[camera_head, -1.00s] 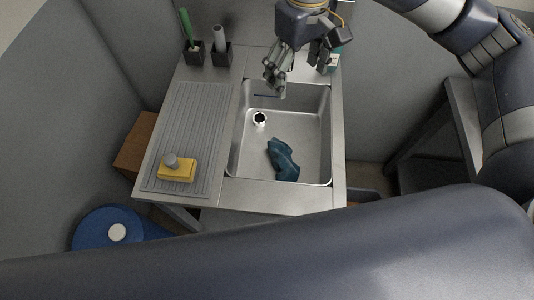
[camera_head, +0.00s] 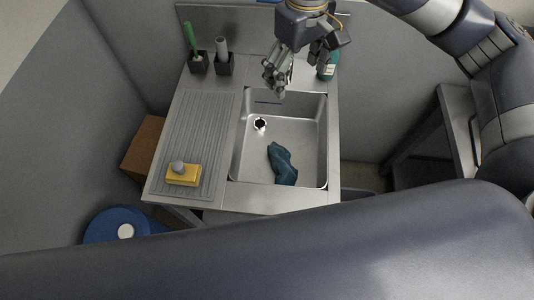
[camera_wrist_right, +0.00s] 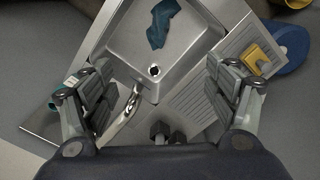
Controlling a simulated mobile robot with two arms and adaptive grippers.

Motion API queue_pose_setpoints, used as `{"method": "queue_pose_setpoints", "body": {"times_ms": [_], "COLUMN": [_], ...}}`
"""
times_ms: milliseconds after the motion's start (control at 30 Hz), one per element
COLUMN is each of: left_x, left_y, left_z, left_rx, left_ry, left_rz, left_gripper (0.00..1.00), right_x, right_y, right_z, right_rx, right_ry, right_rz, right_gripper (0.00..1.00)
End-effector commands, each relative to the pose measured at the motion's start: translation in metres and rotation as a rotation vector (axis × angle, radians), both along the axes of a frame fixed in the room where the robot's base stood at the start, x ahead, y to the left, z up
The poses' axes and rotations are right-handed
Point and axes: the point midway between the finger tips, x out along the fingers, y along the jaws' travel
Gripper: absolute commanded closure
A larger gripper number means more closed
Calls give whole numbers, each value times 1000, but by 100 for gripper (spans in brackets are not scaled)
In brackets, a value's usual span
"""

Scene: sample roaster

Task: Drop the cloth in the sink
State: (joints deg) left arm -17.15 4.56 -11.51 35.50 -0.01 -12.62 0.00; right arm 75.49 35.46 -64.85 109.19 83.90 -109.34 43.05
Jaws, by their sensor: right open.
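The dark teal cloth (camera_head: 282,163) lies crumpled on the floor of the steel sink (camera_head: 304,130), to the right of and nearer than the drain. In the right wrist view the cloth (camera_wrist_right: 161,22) lies in the sink basin (camera_wrist_right: 185,50) beyond the drain. My right gripper (camera_head: 288,82) is above the far edge of the sink, open and empty, apart from the cloth. Its two fingers (camera_wrist_right: 160,92) stand wide apart in the wrist view. My left gripper is not in view. The faucet (camera_wrist_right: 128,106) shows between the fingers in the wrist view and is mostly hidden in the head view.
A yellow sponge (camera_head: 182,176) with a grey knob lies on the ribbed drainboard (camera_head: 204,125). Two dark holders (camera_head: 198,66) with brushes and a teal bottle (camera_head: 328,68) stand at the back. A blue round object (camera_head: 118,224) is at lower left. Grey walls surround the counter.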

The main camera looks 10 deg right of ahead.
Motion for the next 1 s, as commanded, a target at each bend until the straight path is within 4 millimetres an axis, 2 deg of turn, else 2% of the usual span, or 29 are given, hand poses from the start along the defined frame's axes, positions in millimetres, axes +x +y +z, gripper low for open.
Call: {"method": "queue_pose_setpoints", "body": {"times_ms": [33,100,367,533,667,800,1000], "left_x": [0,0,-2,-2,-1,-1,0], "left_y": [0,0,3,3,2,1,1], "left_z": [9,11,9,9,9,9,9], "left_rx": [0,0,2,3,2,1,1], "left_ry": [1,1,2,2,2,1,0], "left_rz": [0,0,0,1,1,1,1], "left_gripper": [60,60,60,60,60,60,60], "right_x": [0,0,0,1,1,1,1], "right_y": [0,0,0,0,0,0,0], "right_z": [8,9,7,17,41,74,106], "right_rx": [0,0,0,0,1,1,-1], "right_ry": [1,1,0,-4,-5,-6,-5], "right_rz": [0,0,0,-1,-1,1,-2], "right_gripper": [20,20,20,20,20,20,20]}}
